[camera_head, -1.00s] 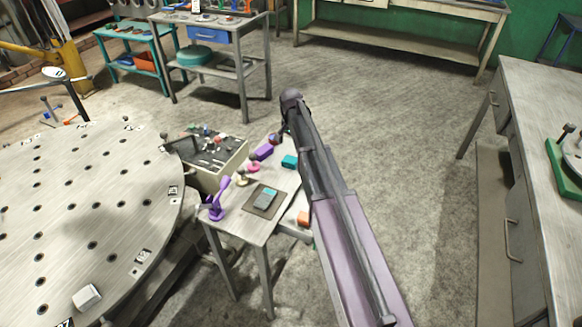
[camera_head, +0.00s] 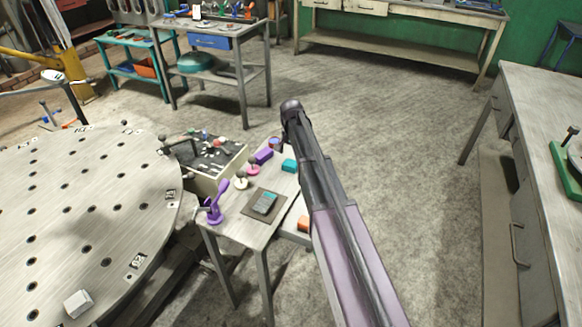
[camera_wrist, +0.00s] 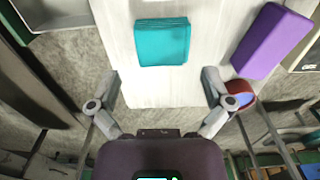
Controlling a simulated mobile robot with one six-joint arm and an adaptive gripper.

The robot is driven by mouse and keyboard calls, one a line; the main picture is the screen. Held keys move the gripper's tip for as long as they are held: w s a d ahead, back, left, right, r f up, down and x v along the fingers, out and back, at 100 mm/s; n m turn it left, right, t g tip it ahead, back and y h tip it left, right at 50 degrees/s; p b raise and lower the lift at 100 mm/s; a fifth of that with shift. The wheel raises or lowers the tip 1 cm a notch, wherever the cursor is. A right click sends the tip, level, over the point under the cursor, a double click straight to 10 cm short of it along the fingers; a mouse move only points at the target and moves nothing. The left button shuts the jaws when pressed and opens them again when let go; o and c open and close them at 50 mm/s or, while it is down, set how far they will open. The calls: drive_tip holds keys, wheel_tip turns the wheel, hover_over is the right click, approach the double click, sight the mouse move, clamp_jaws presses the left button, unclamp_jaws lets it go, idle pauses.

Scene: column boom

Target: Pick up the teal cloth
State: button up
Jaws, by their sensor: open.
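The teal cloth (camera_wrist: 162,41) is a folded, flat square lying on the pale table top in the wrist view. In the head view the teal cloth (camera_head: 289,165) lies near the table's right side, beside my arm. My gripper (camera_wrist: 160,75) is open, its two fingers spread wide and empty. In the wrist picture the cloth is above the gap between the fingertips, apart from both. My gripper is hidden behind my arm in the head view.
A purple block (camera_wrist: 272,40) lies right of the cloth in the wrist view. A round red-and-blue item (camera_wrist: 240,92) is close to the right finger. The table (camera_head: 236,228) also bears a purple stand (camera_head: 215,205) and a dark mat (camera_head: 277,207).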

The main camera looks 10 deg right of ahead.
sight(290, 163)
drive_tip(key=shift+a+f+b, duration=0.15)
drive_tip(key=shift+f+b, duration=2.35)
drive_tip(key=shift+f, duration=0.1)
drive_tip(key=c, duration=0.8)
drive_tip(key=shift+r, duration=0.2)
wheel_tip(290, 163, up, 4)
drive_tip(key=p, duration=0.4)
drive_tip(key=shift+f, duration=0.2)
drive_tip(key=shift+c, duration=0.2)
drive_tip(key=s+a+r+p, duration=0.1)
drive_tip(key=s+a, duration=0.1)
drive_tip(key=s, duration=1.4)
drive_tip(key=shift+a, duration=0.15)
